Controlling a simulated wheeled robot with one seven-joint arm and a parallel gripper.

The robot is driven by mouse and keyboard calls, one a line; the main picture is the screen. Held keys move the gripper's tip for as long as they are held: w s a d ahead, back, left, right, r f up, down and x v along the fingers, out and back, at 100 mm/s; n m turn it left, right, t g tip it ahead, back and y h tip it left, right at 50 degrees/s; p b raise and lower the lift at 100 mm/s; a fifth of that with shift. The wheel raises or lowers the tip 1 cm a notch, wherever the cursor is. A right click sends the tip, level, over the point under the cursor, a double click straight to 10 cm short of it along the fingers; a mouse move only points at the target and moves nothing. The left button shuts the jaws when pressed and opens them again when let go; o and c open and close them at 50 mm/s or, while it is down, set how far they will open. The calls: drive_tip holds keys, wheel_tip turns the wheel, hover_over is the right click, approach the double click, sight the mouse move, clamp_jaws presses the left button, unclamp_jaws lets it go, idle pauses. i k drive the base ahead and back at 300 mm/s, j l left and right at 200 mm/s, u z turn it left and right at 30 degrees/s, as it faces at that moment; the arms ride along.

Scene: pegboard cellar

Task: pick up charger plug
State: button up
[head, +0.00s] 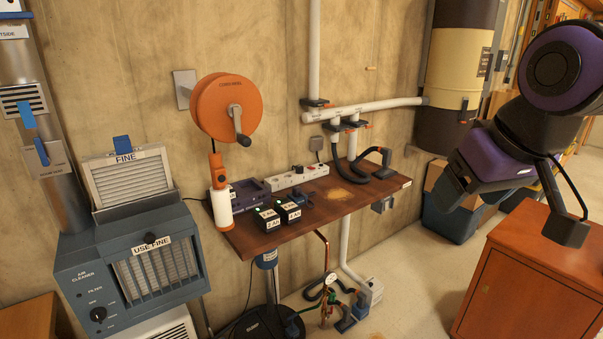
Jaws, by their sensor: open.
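My gripper (510,207) hangs at the upper right, in the air, open with nothing seen between its fingers. It is to the right of a brown wall shelf (335,205) and well apart from it. On the shelf lies a white power strip (283,181), with a small dark plug-like piece (298,169) at its upper edge. I cannot tell for sure whether this piece is the charger plug. Two black battery blocks marked 2 Ah, one left (266,220) and one right (288,212), stand in front of the strip.
An orange reel (222,106) hangs above the shelf's left end, with an orange-and-white bottle-like tool (218,196) below. A dark hose (374,160) lies at the shelf's right. An orange-brown cabinet (530,275) stands below my gripper. An air cleaner (130,262) stands left.

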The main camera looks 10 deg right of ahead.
sight(296, 190)
drive_tip(key=i+l, duration=0.3)
drive_tip(key=i, duration=0.2)
drive_tip(key=i+l, duration=0.25)
drive_tip(key=i, duration=0.25)
drive_tip(key=i+l+z, duration=0.1)
drive_tip(key=i+l, duration=0.2)
drive_tip(key=i, duration=0.2)
drive_tip(key=i+l, duration=0.25)
drive_tip(key=i, duration=0.25)
